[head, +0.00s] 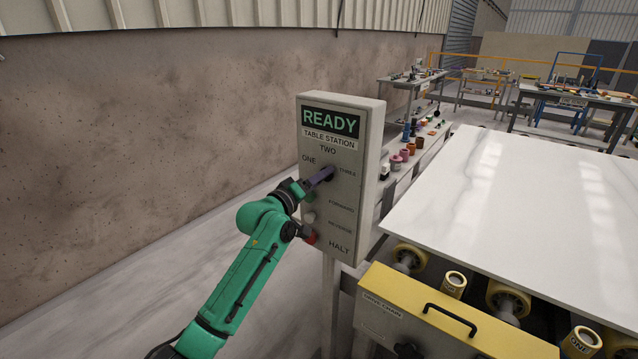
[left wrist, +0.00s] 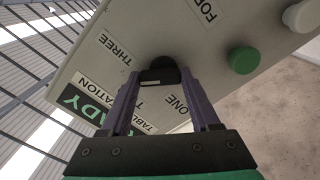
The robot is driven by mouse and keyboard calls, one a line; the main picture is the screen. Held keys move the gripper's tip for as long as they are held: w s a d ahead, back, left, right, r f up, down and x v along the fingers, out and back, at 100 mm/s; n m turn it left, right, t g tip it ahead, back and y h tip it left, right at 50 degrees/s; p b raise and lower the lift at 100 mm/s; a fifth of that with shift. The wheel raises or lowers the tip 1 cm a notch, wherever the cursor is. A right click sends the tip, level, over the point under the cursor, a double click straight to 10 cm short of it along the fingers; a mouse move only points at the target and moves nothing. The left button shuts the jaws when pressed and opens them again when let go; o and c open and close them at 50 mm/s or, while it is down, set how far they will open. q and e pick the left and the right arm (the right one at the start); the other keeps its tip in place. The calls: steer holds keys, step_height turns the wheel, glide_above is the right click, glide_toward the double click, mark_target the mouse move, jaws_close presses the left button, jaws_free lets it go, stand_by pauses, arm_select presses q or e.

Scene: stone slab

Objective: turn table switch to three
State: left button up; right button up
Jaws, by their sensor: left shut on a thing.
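The table station panel (head: 341,215) is a grey box on a post with a READY display and the labels ONE, TWO and THREE around its switch. The table switch (left wrist: 158,74) is a round black knob in the left wrist view, between the labels ONE and THREE. My left gripper (head: 327,174) is shut on it, with one purple finger on each side. In the head view the gripper hides most of the knob. I cannot tell which label the knob points to. My right gripper is in neither view.
Below the switch are a green button (left wrist: 244,60), a white button (left wrist: 301,16) and a red HALT button (head: 311,238), close to my left wrist. A white stone slab (head: 515,215) lies on rollers at right, behind a yellow cover (head: 450,325). A concrete wall (head: 150,130) stands at left.

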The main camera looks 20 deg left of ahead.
arm_select(q)
steer(key=shift+f+m+b, duration=0.15)
steer(key=shift+m+b, duration=0.4)
steer(key=shift+m, duration=1.65)
steer(key=o, duration=1.4)
steer(key=shift+c, duration=0.2)
steer(key=b+v, duration=0.3)
steer(key=v, duration=1.1)
steer(key=shift+s+b, duration=0.25)
steer(key=shift+b, duration=0.1)
